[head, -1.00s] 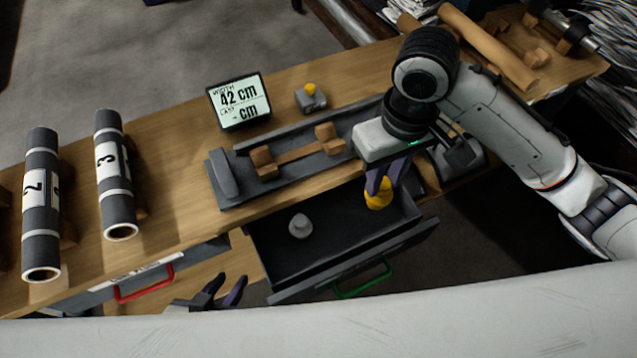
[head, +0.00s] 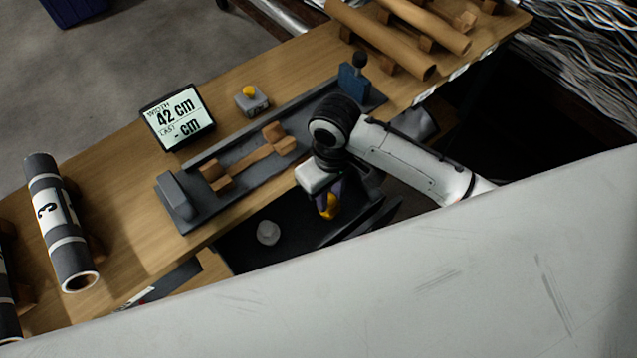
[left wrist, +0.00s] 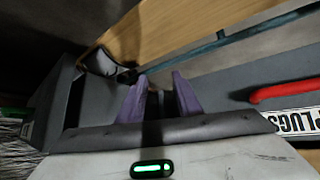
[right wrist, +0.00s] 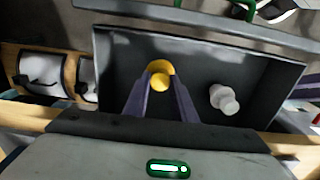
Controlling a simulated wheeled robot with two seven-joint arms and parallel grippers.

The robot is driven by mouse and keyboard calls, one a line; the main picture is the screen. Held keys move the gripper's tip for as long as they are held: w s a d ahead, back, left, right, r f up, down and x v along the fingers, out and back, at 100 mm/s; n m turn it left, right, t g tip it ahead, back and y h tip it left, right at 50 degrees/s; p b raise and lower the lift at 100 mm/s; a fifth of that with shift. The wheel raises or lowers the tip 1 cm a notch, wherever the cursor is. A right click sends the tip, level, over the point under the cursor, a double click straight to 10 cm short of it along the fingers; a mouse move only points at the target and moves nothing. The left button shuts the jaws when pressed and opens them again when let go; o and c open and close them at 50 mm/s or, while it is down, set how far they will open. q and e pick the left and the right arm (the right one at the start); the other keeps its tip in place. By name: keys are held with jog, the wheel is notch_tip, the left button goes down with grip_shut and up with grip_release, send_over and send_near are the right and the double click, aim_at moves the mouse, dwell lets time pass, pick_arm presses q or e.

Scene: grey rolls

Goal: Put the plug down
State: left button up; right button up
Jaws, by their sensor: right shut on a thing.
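My right gripper (right wrist: 160,85) is shut on a yellow plug (right wrist: 160,76), whose rounded end shows between the purple fingertips. In the head view the yellow plug (head: 329,207) is below the right gripper, at the open drawer. The dark drawer (right wrist: 120,62) also holds a pale grey plug (right wrist: 224,99), to the right of the yellow one in the right wrist view. I cannot tell whether the yellow plug touches the drawer floor. My left gripper (left wrist: 160,82) is open in the left wrist view, near a drawer front labelled PLUGS; it is out of the head view.
The wooden bench carries a grey measuring cradle (head: 240,165), a display (head: 178,117) reading 42 cm and a box with a yellow button (head: 251,100). A roll marked 3 (head: 62,225) lies at left and brown rolls (head: 385,40) at the back. A red handle (left wrist: 285,90) shows in the left wrist view.

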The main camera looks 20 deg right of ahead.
jog(key=w, duration=0.1)
jog(key=w+a, duration=0.1)
jog(key=w, duration=0.1)
jog(key=shift+w+a+f, duration=0.15)
jog(key=shift+w+f, duration=0.05)
jog(key=shift+w, duration=0.1)
jog(key=shift+s+f, duration=0.1)
jog(key=shift+f, duration=0.3)
jog(key=shift+c, duration=0.4)
jog(key=o, duration=0.9)
jog(key=shift+r, duration=0.15)
jog(key=shift+r, duration=5.9)
